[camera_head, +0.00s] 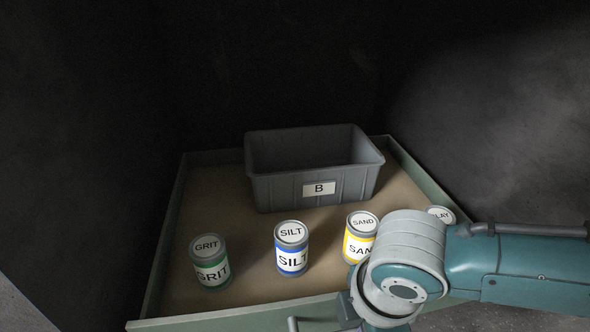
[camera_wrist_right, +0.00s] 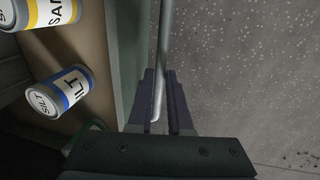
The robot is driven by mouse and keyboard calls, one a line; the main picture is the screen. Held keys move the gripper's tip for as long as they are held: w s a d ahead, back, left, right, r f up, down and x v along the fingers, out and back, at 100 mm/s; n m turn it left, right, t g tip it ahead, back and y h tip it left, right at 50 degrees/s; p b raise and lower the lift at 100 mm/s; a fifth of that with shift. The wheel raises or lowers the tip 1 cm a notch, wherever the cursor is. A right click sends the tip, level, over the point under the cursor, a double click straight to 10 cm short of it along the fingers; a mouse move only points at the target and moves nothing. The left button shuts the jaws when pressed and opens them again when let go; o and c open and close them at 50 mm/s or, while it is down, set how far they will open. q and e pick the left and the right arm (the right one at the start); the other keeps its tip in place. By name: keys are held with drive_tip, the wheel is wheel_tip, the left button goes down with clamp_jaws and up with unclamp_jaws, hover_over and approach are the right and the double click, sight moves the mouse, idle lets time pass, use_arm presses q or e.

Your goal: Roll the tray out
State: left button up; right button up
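The tray (camera_head: 172,225) is a shallow, green-edged, brown-floored drawer between dark walls; its front edge is nearest me. A thin grey bar handle (camera_wrist_right: 164,35) runs along the outside of its front in the right wrist view, and one end (camera_head: 292,324) shows at the bottom of the head view. My right gripper (camera_wrist_right: 160,75) is at this handle, its two dark fingers on either side of the bar and close against it. In the head view my right arm hides most of that gripper and the front right corner of the tray. My left gripper is not in view.
A grey bin marked B (camera_head: 290,188) stands at the back of the tray. In front are the GRIT can (camera_head: 210,265), SILT can (camera_head: 291,250) and SAND can (camera_head: 360,240); a CLAY can (camera_head: 440,214) is partly hidden by my arm. Speckled floor (camera_wrist_right: 250,70) lies clear beyond the handle.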

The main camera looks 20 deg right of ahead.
clamp_jaws()
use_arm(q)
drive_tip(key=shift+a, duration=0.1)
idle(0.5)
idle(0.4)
